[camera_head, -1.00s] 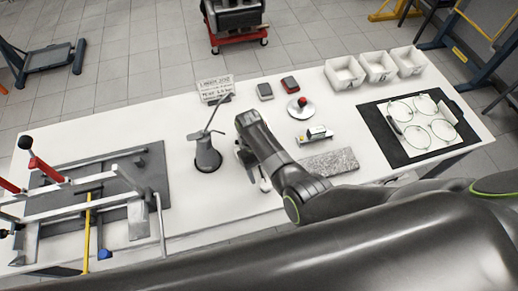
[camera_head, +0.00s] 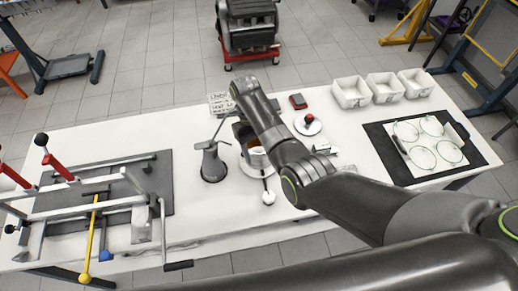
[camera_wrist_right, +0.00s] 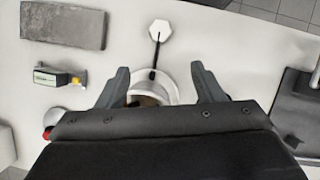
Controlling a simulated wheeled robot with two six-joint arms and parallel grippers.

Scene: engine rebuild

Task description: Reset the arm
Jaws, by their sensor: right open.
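My right arm reaches over the white workbench (camera_head: 110,140) from the right. My right gripper (camera_wrist_right: 163,82) is open and empty in the right wrist view, its two dark fingers apart above a white round cup (camera_wrist_right: 172,90). In the head view the gripper is mostly hidden behind the wrist, and the cup (camera_head: 258,160) with a brownish inside shows beside it. I cannot tell whether the fingers touch the cup. A thin dark rod with a white hexagonal end (camera_head: 268,198) lies next to the cup. My left gripper is not in view.
A grey oil can (camera_head: 213,162) stands left of the cup. A metal frame rig (camera_head: 100,205) fills the left bench. White bins (camera_head: 352,92) and a dark mat with rings (camera_head: 460,165) are on the right. A grey block (camera_wrist_right: 63,24) and red-topped disc (camera_head: 308,125) lie nearby.

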